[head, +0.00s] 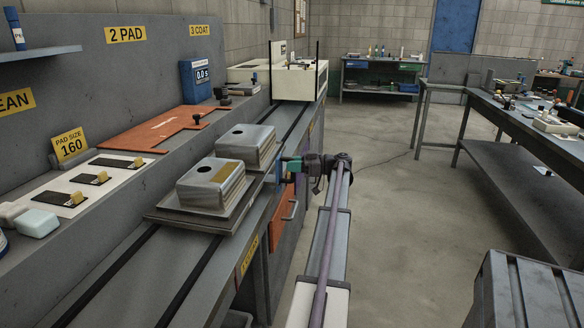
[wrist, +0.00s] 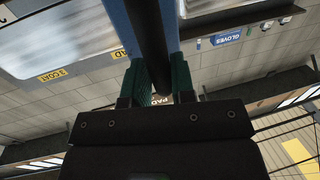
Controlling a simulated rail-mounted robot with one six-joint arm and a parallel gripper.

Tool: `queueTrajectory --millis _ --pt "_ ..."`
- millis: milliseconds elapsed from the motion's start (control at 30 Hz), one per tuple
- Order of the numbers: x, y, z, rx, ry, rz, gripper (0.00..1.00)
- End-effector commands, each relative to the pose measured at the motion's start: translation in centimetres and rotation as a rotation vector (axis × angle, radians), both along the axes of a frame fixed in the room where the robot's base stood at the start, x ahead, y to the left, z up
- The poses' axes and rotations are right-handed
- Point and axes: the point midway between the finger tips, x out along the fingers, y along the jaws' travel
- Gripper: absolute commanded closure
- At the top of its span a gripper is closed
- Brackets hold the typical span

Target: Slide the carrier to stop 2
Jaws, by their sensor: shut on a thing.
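The carrier (head: 165,217) is a dark grey flat tray lying across the bench rails. A blue upright handle (head: 279,172) stands by the carrier's right side. My gripper (head: 289,165) reaches it from the aisle side. In the wrist view, the green fingers of my gripper (wrist: 160,82) are shut on the handle's black bar (wrist: 150,30). The 2 PAD sign (head: 125,34) is on the wall at upper left.
Dark rails (head: 105,272) run along the bench, towards a cream machine (head: 299,80) at the far end. An orange board (head: 157,130) and a white board (head: 90,185) with pads lie left of the carrier. The rails in front of the carrier are clear.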

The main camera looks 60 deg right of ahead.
Motion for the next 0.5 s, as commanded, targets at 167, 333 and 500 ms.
queueTrajectory --millis 167,333,500 --pt "-0.06 -0.06 -0.02 -0.002 -0.001 0.001 1.00" --pt "-0.07 -0.04 -0.02 -0.002 0.000 0.001 1.00" --pt "-0.05 -0.04 -0.02 -0.001 0.000 0.000 0.61"
